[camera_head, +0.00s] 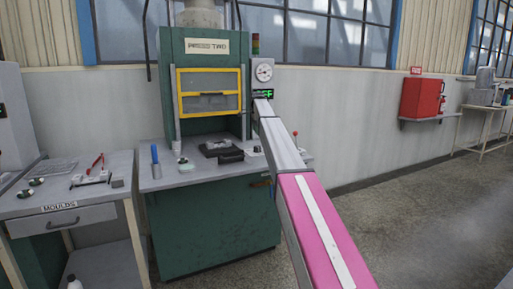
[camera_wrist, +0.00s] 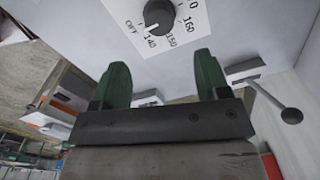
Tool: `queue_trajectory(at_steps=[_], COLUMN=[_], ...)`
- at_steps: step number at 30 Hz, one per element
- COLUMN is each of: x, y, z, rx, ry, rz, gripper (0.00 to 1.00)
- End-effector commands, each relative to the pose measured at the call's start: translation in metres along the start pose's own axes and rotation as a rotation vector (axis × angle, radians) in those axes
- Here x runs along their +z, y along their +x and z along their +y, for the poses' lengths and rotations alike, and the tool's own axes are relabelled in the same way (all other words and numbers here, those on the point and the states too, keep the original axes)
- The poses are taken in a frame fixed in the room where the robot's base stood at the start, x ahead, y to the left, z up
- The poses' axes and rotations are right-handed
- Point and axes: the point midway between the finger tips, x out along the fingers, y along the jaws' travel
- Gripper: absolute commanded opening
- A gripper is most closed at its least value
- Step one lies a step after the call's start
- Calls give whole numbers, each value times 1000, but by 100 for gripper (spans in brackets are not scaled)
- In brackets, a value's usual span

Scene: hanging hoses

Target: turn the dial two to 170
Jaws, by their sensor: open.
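The dial (camera_wrist: 158,14) is a round black knob on a white plate (camera_wrist: 120,12) at the top of the wrist view. The plate reads OFF, 140, 150 and 160, and the picture's top edge cuts it off. A pale mark on the knob's rim appears to face 140. My gripper (camera_wrist: 160,62) has two green fingers spread apart with nothing between them, below the dial in the picture and clear of it. In the head view, my arm reaches to the right side of the green press (camera_head: 209,105), whose sign seems to read PRESS TWO, and hides the dial.
A lever with a dark ball end (camera_wrist: 291,116) sticks out right of my gripper. A moulds table (camera_head: 70,203) stands left. Floor at right is clear.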

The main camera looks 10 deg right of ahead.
Motion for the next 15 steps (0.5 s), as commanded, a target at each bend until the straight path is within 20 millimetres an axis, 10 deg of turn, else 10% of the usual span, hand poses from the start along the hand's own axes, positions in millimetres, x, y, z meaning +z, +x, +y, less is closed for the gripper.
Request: queue_trajectory(at_steps=[15], x=[0], y=[69], z=[1], rx=[2], ry=[-1], rz=[0], gripper=[69])
